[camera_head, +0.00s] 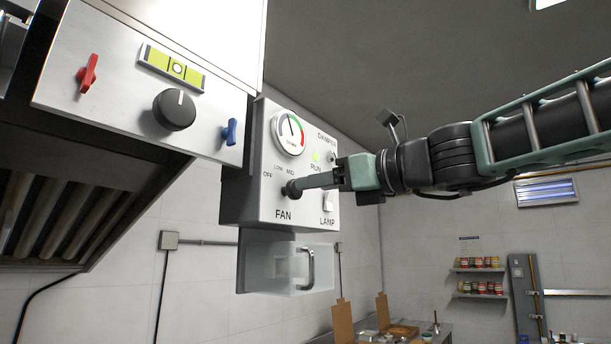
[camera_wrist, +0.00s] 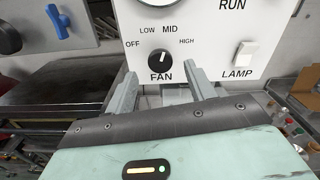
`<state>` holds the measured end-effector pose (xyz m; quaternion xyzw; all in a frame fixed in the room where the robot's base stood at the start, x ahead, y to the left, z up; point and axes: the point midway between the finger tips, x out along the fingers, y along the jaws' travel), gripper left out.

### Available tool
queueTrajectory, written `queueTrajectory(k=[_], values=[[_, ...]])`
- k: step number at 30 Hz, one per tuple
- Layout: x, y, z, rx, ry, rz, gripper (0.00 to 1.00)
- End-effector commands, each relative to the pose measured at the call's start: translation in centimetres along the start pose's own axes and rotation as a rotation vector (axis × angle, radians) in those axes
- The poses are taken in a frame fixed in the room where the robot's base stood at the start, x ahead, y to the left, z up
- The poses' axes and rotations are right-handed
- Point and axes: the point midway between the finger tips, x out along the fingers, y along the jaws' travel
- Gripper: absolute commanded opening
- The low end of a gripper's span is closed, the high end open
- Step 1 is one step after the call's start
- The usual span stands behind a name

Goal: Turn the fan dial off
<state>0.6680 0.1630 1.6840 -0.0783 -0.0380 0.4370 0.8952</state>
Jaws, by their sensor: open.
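The fan dial (camera_wrist: 160,62) is a small black knob on the white control box (camera_head: 265,150), above the word FAN. In the wrist view its white pointer line points up and slightly right, towards MID. The labels OFF, LOW, MID and HIGH run around it from left to right. My gripper (camera_wrist: 160,72) is open, with one grey finger to the left of the dial and one to the right. In the head view my gripper (camera_head: 302,184) reaches in from the right, its tips at the dial and partly hiding it. Contact cannot be told.
The box also carries a gauge (camera_head: 290,132), a green run light (camera_head: 316,156) and a lamp switch (camera_head: 328,201). A hood panel at left has a red lever (camera_head: 88,73), a black knob (camera_head: 174,109) and a blue lever (camera_head: 231,132). A clear handled box (camera_head: 285,265) hangs below.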

Motion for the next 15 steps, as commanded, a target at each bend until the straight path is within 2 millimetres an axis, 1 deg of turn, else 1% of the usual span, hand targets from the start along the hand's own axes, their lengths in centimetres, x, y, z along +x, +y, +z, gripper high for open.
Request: queueTrajectory(k=[1,6,10,15], values=[[1.0,0.0,0.2,0.003,0.001,0.002,0.54],[3.0,0.0,0.1,0.001,0.000,0.001,0.54],[3.7,0.0,0.1,0.000,0.000,0.000,0.54],[3.9,0.0,0.0,0.000,0.000,0.000,0.54]])
